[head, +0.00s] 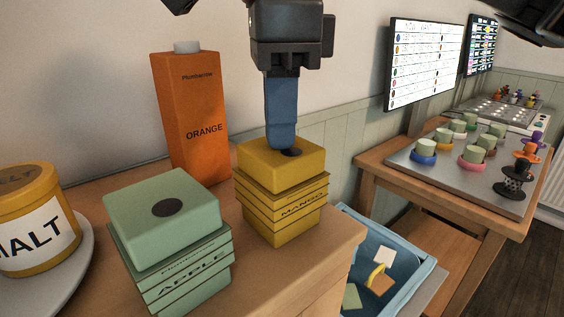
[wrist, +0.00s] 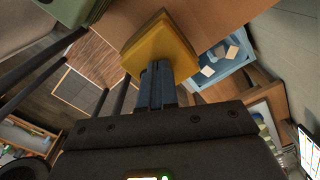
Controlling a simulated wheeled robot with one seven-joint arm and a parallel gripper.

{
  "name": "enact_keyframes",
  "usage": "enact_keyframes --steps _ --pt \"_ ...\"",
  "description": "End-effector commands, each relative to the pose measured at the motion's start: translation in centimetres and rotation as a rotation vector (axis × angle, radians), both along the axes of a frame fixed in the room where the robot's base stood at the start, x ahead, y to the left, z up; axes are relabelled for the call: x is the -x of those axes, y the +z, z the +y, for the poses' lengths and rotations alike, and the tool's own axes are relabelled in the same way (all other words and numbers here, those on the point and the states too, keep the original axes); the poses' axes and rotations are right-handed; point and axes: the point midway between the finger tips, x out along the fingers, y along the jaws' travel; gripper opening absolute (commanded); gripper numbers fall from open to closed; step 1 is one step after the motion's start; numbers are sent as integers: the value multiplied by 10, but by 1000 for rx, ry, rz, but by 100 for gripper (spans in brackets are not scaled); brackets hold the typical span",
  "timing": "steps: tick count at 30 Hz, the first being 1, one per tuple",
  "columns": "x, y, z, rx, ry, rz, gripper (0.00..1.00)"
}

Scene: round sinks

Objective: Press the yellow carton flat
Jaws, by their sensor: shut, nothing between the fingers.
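The yellow carton (head: 283,205), marked MANGO, stands upright near the right edge of the wooden counter. Its sides are folded into stacked creases, and it is lower than the orange carton. My gripper (head: 284,150) is shut and empty, pointing down, with its blue fingertips at the dark round spot on the carton's top. The tips appear to touch the top. In the wrist view the yellow top (wrist: 161,48) shows just beyond my fingers, which hide part of it.
A tall orange carton (head: 190,115) stands behind left. A creased green APPLE carton (head: 170,240) stands at left front, beside a yellow MALT tin (head: 28,220) on a plate. A blue bin (head: 400,255) with scraps sits below the counter's right edge.

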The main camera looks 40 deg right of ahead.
Motion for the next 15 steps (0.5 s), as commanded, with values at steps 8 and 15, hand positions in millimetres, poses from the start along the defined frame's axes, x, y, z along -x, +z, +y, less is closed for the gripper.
enact_keyframes --steps 8,15 --pt "0 4 0 0 0 -1 0" --pt "0 26 0 1 -1 -1 0"
